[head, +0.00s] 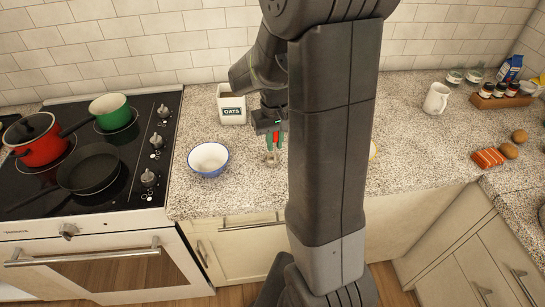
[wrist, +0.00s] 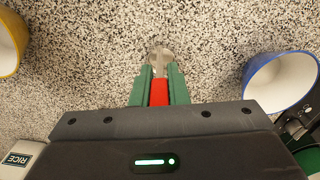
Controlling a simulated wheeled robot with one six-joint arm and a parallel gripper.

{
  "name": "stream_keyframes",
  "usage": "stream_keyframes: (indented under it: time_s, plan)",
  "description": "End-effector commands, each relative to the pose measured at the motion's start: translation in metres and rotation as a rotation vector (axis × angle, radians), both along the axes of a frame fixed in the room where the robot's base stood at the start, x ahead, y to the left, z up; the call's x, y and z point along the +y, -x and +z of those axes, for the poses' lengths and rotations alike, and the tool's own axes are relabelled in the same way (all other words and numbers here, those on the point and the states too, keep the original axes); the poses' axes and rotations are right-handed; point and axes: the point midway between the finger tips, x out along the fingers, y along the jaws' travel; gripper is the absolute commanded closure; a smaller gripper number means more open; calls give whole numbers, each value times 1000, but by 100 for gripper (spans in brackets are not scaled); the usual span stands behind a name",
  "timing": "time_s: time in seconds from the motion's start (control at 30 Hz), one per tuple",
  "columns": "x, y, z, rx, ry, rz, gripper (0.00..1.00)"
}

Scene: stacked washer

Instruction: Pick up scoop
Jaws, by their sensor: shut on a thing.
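My gripper (head: 274,136) has green fingers and is over the counter, between the white-and-blue bowl and my arm link. In the wrist view my gripper (wrist: 159,88) is shut on the scoop's red handle, with a green finger on each side. The scoop (wrist: 159,58) has a small metal head that points away from the fingers. In the head view the scoop's head (head: 272,157) hangs below the fingertips, small and partly blurred into the speckled counter. I cannot tell whether it touches the counter.
The blue-rimmed bowl (head: 209,159) stands left of my gripper, with the oats canister (head: 231,108) behind. A yellow bowl (wrist: 8,45) and rice container (wrist: 14,158) show in the wrist view. The stove (head: 90,150) with pans is at left.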

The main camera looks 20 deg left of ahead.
Motion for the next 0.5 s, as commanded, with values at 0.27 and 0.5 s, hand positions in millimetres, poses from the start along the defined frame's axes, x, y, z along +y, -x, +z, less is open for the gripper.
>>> stream_keyframes:
  time_s: [0.27, 0.5]
  plan:
    - [1, -1, 15, -4, -3, 0, 100]
    - [1, -1, 63, -5, -5, 0, 100]
